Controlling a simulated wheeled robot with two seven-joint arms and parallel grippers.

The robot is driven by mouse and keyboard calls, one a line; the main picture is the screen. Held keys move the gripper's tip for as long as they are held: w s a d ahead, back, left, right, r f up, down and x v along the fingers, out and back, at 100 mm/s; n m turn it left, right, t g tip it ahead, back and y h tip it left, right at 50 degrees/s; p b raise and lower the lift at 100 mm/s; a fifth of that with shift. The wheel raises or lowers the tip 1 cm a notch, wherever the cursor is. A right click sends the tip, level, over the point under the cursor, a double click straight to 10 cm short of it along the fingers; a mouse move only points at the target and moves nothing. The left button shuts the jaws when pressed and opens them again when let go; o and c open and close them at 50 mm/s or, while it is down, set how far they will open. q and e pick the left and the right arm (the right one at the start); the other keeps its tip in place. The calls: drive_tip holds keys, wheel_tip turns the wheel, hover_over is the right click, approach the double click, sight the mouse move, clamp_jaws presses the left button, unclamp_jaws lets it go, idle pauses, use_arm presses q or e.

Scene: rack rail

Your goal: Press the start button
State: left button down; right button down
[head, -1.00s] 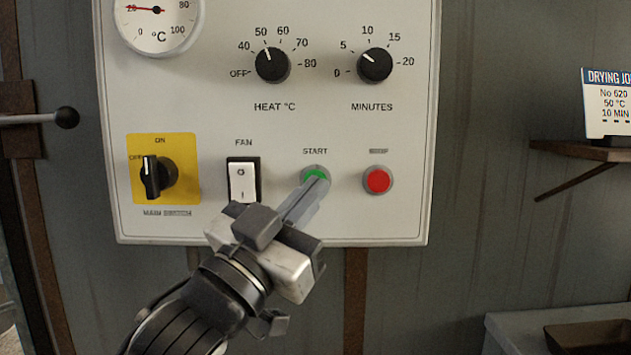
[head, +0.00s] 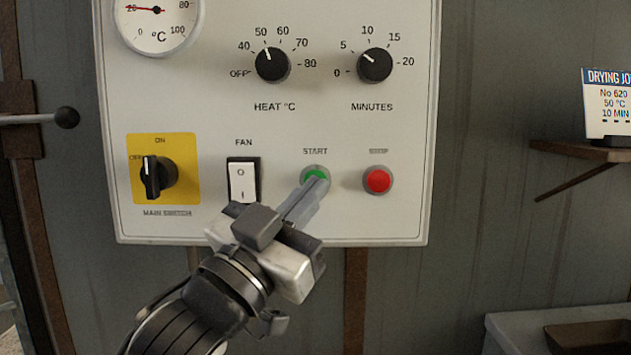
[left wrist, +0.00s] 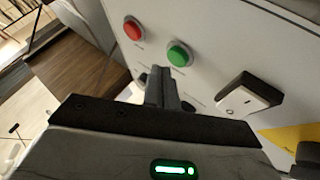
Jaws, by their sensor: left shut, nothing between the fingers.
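The green start button (head: 315,173) sits under the word START on the white control panel (head: 330,225). It also shows in the left wrist view (left wrist: 179,55), just beyond my fingertips. My left gripper (head: 317,184) is shut and empty, its fingers pointing up at the button and covering its lower part in the head view. In the left wrist view my shut fingers (left wrist: 160,78) end close to the button's lower left edge; whether they touch it I cannot tell. My right gripper is not in view.
A red button (head: 377,181) is right of the start button. A white fan rocker (head: 243,181) and a black main switch (head: 157,177) on a yellow plate are left. Heat (head: 272,65) and minutes (head: 374,65) knobs sit above. A shelf (head: 585,152) holds a card at right.

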use_arm(q)
drive_tip(key=shift+w, duration=0.45)
drive_tip(key=shift+w+p, duration=0.3)
drive_tip(key=shift+w, duration=0.1)
idle(0.6)
drive_tip(key=shift+s, duration=0.85)
drive_tip(key=s+p, duration=0.1)
drive_tip(key=s, duration=0.4)
idle(0.4)
